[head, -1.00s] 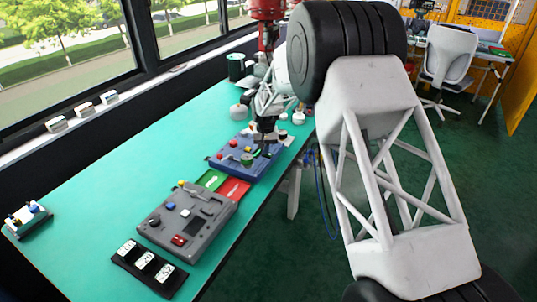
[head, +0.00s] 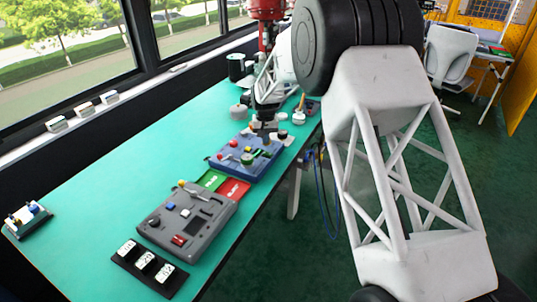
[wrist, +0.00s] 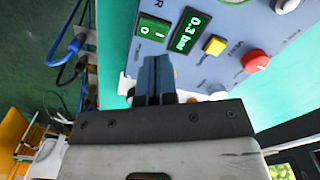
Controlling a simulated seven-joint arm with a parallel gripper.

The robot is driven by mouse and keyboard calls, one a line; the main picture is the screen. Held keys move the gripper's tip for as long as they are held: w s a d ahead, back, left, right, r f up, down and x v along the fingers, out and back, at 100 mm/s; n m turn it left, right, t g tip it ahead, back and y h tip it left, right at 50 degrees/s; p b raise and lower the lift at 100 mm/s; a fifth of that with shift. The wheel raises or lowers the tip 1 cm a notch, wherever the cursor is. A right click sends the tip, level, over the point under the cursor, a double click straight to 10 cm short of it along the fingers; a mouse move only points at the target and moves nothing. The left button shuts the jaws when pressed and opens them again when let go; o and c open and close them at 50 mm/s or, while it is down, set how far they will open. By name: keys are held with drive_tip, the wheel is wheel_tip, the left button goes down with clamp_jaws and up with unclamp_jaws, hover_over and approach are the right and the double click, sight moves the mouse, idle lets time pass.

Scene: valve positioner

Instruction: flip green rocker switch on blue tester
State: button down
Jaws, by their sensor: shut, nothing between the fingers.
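The blue tester (head: 232,165) lies on the teal bench in the head view, and part of its face fills the top of the wrist view (wrist: 232,18). The green rocker switch (wrist: 151,28) shows at the upper left of the wrist view, marked I and O. I cannot tell which side is pressed in. My gripper (wrist: 156,62) is shut and empty, its tips just below the switch in the picture and over the panel. Contact cannot be made out. In the head view my gripper (head: 266,138) is over the tester's far right part.
Beside the switch are a green display reading 0.3 bar (wrist: 191,33), a yellow button (wrist: 214,45) and a red knob (wrist: 255,62). Green (head: 211,180) and red cards (head: 234,190) and a grey panel box (head: 187,218) lie nearer.

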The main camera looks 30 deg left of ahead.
drive_tip(key=shift+r, duration=0.9)
